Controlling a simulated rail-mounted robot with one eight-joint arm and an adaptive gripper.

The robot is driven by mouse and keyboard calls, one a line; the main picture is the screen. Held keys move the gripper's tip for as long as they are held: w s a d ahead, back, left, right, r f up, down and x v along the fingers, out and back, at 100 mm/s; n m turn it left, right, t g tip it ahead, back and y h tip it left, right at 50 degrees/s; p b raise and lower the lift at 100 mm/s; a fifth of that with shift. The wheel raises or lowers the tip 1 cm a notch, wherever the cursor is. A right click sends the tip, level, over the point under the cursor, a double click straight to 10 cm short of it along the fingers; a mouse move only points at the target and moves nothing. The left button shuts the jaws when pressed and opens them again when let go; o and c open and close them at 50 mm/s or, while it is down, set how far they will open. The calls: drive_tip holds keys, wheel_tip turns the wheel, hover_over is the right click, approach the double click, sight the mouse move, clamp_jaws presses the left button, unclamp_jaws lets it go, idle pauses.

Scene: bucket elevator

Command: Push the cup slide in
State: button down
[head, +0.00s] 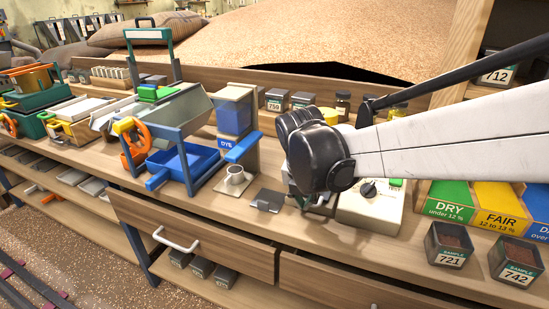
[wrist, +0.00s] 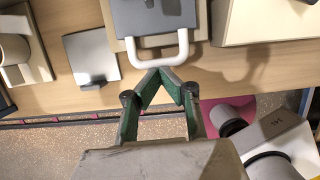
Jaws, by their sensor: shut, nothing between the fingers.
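The cup slide (wrist: 160,18) is a dark grey drawer-like piece with a white U-shaped handle (wrist: 158,55), at the top middle of the wrist view. In the head view its cream meter housing (head: 368,212) with a black dial stands on the bench, and my black wrist and white arm hide most of the slide. My gripper (wrist: 160,73) has green fingers shut with nothing between them. Its tips are just in front of the handle's crossbar. I cannot tell whether they touch it.
Left of the slide is a grey plate (head: 267,200) with a small tab. Further left, a white cup (head: 235,175) stands under the blue dispenser (head: 234,118). Sample boxes (head: 449,245) stand at the right front. A drawer with a white handle (head: 177,240) is below the bench.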

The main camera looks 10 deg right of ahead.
drive_tip(key=s, duration=0.1)
drive_tip(key=s+a, duration=0.1)
drive_tip(key=s+r+p, duration=0.1)
drive_tip(key=shift+a, duration=0.3)
drive_tip(key=p+v, duration=0.3)
drive_tip(key=v, duration=0.6)
drive_tip(key=s+d+r+m+t+p, duration=0.1)
drive_tip(key=s+d+m, duration=0.3)
drive_tip(key=m, duration=1.1)
drive_tip(key=s+d+r+m+t+y+p, duration=0.1)
drive_tip(key=s+d+m+t+p, duration=0.2)
drive_tip(key=s+m, duration=0.4)
drive_tip(key=d+m, duration=0.1)
drive_tip(key=m, duration=0.7)
drive_tip(key=shift+s+r+y, duration=0.3)
drive_tip(key=shift+s+r, duration=0.05)
drive_tip(key=shift+s, duration=0.05)
